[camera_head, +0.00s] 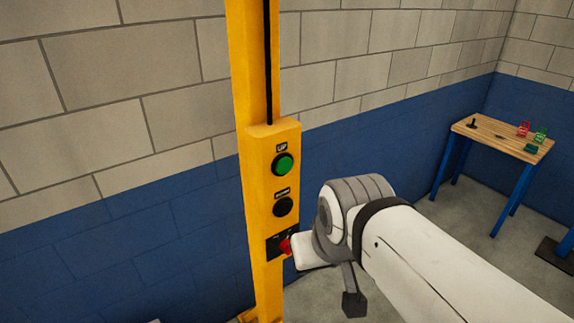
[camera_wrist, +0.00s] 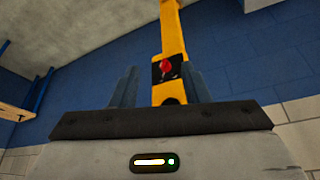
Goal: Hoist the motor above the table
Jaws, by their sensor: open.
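A yellow post carries a control box (camera_head: 270,190). On it are a green button (camera_head: 283,164) under an "UP" label, a black button (camera_head: 283,207) below it, and a red switch (camera_head: 286,246) on a dark plate at the bottom. In the wrist view the red switch (camera_wrist: 166,65) shows beyond and between my fingers. My gripper (camera_wrist: 159,78) is open and empty, pointing at the switch; I cannot tell whether it touches it. In the head view my wrist hides most of the gripper, to the right of the switch. The motor is not in view.
A wooden-topped table (camera_head: 500,138) with blue legs stands at the far right, with small red and green items and a dark item on it. A block wall, blue below, runs behind the post. Grey floor (camera_head: 440,225) lies open between post and table.

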